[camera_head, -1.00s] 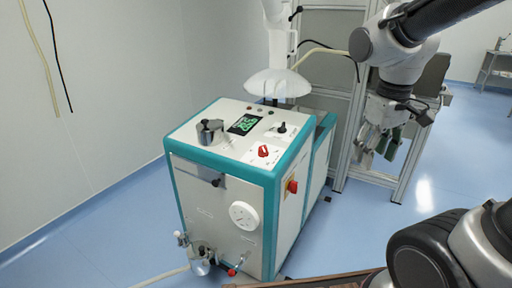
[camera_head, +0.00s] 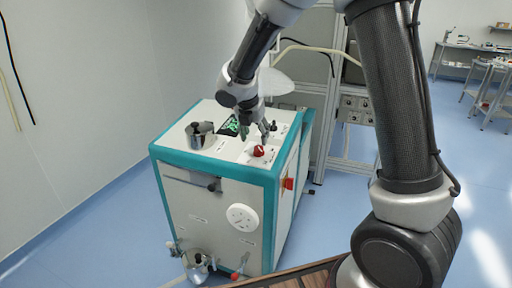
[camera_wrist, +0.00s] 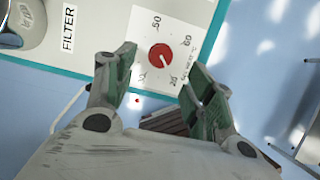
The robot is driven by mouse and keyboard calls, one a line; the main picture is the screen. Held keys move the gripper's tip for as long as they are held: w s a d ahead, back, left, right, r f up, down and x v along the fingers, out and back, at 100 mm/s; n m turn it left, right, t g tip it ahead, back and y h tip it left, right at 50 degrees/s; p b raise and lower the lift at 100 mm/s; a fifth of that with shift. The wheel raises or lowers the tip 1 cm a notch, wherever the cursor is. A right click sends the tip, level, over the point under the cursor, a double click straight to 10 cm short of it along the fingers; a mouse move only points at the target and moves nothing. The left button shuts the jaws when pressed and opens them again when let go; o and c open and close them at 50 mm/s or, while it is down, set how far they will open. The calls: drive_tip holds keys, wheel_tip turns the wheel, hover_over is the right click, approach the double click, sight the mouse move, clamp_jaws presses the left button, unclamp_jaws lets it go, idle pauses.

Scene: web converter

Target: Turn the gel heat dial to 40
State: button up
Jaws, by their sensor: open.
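The red dial (camera_head: 259,151) sits on a white scale plate on top of the teal-edged machine, near its front right corner. In the wrist view the red dial (camera_wrist: 160,55) shows a pale pointer mark that seems to point toward the plate's lower edge. Numbers 50 and 60 are readable; the lower ones are too small to read surely. My gripper (camera_head: 256,131) is above the machine top, just behind the dial in the head view. In the wrist view my gripper (camera_wrist: 161,72) is open and empty, its green-padded fingers apart on either side of the dial, not visibly touching it.
A metal canister (camera_head: 200,135) stands left of the green display (camera_head: 230,127) on the machine top. A red side switch (camera_head: 288,183) and a white front gauge (camera_head: 242,217) are on the machine. A white hood (camera_head: 273,83) hangs behind.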

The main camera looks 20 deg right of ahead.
sight(258, 147)
drive_tip(key=x, duration=0.7)
drive_tip(key=shift+s, duration=0.1)
drive_tip(key=c, duration=1)
